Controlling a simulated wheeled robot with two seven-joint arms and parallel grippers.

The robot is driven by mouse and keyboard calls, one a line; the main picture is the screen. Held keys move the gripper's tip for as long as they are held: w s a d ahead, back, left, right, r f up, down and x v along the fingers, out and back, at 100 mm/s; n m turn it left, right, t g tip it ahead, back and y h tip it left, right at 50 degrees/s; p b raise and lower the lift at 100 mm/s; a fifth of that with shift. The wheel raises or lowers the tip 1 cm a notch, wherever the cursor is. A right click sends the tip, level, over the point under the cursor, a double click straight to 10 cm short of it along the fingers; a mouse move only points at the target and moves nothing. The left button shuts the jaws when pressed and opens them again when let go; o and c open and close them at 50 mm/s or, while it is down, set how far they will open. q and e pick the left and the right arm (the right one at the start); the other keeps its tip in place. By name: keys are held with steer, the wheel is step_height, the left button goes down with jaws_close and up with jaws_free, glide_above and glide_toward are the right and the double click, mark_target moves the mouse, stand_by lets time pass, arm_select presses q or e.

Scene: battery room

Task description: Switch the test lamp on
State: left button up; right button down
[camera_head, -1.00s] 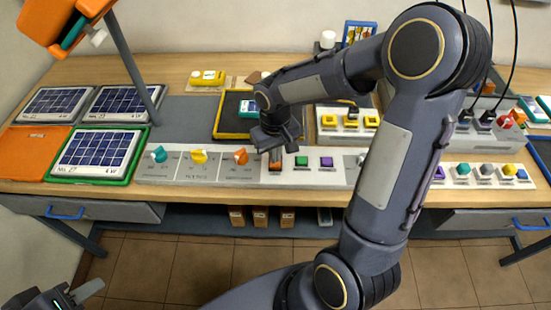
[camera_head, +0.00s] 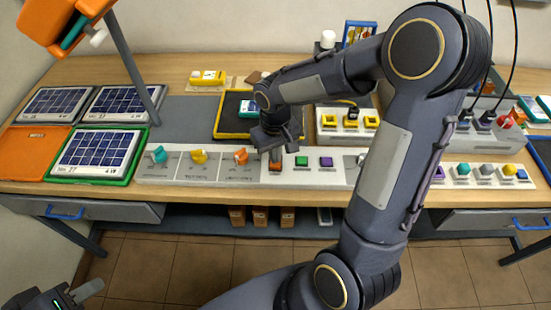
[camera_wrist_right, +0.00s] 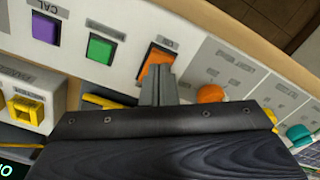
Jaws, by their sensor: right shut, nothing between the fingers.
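An orange rocker switch (camera_wrist_right: 158,58) sits in the pale front panel, beside a green button (camera_wrist_right: 100,47) and a purple button (camera_wrist_right: 46,27). Its small label is unreadable. In the head view the switch (camera_head: 275,167) is partly hidden by my right gripper (camera_head: 275,152). The right gripper is shut and empty; in the wrist view its fingertips (camera_wrist_right: 157,73) overlap the switch's lower edge. I cannot tell whether they touch. An orange lamp-like head (camera_head: 62,20) on a grey post is at top left; whether it is lit is unclear. My left gripper (camera_head: 78,295) is at bottom left, partly cut off.
Teal (camera_head: 158,155), yellow (camera_head: 198,156) and orange (camera_head: 240,155) knobs stand left of the switch. A yellow-edged tray (camera_head: 232,135) and a yellow-socket block (camera_head: 345,133) stand behind the panel.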

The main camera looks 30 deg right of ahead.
steer(key=shift+f+b, duration=0.85)
steer(key=shift+f, duration=0.05)
stand_by(0.7)
steer(key=shift+r+p, duration=2.75)
steer(key=shift+r, duration=0.8)
steer(key=s+a+r+t+y, duration=0.2)
steer(key=s+r, duration=0.3)
steer(key=s, duration=0.3)
steer(key=s+a+r+m+t+y, duration=0.1)
steer(key=s+a+r+t, duration=0.1)
steer(key=s+r, duration=0.3)
steer(key=s+t, duration=0.1)
steer(key=s, duration=0.3)
steer(key=shift+t+y, duration=0.3)
steer(key=shift+y, duration=0.1)
